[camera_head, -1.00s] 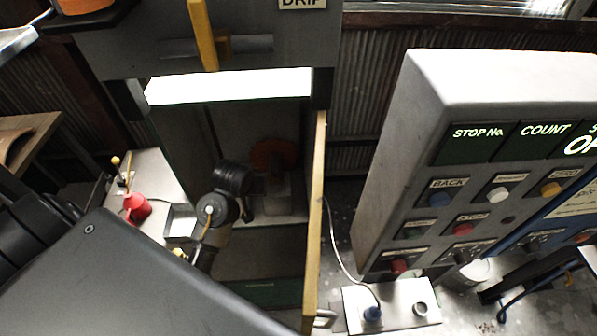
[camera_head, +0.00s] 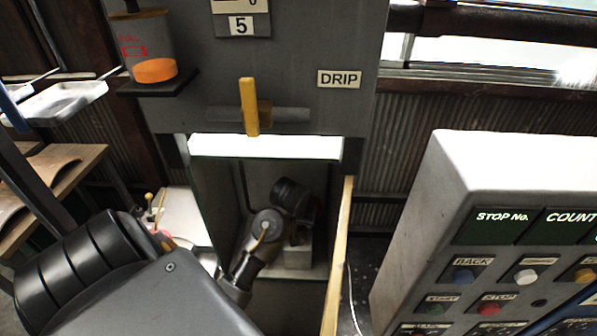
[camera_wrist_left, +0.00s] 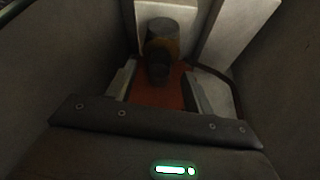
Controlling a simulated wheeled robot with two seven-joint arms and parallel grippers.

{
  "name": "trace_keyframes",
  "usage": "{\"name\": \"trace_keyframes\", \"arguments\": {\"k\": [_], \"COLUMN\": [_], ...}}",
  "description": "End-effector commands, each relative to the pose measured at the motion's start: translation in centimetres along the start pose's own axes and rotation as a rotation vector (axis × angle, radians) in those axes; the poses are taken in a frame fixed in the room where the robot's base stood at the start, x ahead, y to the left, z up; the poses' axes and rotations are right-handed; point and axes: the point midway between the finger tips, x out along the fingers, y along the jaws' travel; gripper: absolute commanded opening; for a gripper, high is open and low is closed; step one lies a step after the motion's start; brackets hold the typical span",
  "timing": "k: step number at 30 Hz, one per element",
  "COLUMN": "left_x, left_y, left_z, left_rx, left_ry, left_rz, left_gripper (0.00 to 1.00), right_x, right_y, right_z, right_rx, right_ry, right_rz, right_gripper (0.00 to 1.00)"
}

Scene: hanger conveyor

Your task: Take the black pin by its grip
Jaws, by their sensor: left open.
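My left gripper (camera_wrist_left: 160,72) is open in the left wrist view, with its two pale fingers apart. A dark, upright knob-like piece (camera_wrist_left: 158,68), which may be the black pin's grip, shows between and just beyond the fingertips. A grey cylinder (camera_wrist_left: 160,27) with a brownish ring stands behind it. An orange-red surface (camera_wrist_left: 155,97) lies below, between the fingers. The view is dim, and I cannot tell whether the fingers touch anything. In the head view, my left arm reaches into the open bay under the DRIP label; its dark wrist hides the gripper and the pin there.
The bay has close walls on both sides and a yellowish upright edge (camera_head: 337,262) on its right. A yellow lever (camera_head: 249,106) is above the opening. A button panel (camera_head: 490,240) stands at the right. A cup with orange contents (camera_head: 155,70) sits upper left.

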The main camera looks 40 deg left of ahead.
Motion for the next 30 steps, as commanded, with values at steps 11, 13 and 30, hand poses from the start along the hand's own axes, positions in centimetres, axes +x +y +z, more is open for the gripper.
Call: {"name": "trace_keyframes", "arguments": {"k": [11,13,30], "left_x": [3.4,3.4,3.4], "left_y": [0.0,0.0,0.0], "left_z": [0.0,0.0,-0.1], "left_rx": [-0.001,-0.001,-0.001], "left_ry": [-0.001,0.0,0.001], "left_rz": [-0.001,0.0,0.0], "left_gripper": [0.52,0.52,0.07], "right_x": [-1.4,-1.4,-1.4], "right_y": [0.0,-0.1,-0.1], "right_z": [0.0,0.1,0.1], "right_rx": [0.0,0.0,0.0], "right_ry": [-0.002,-0.002,-0.003], "right_rz": [-0.001,-0.001,-0.002], "right_gripper": [0.36,0.36,0.36]}}
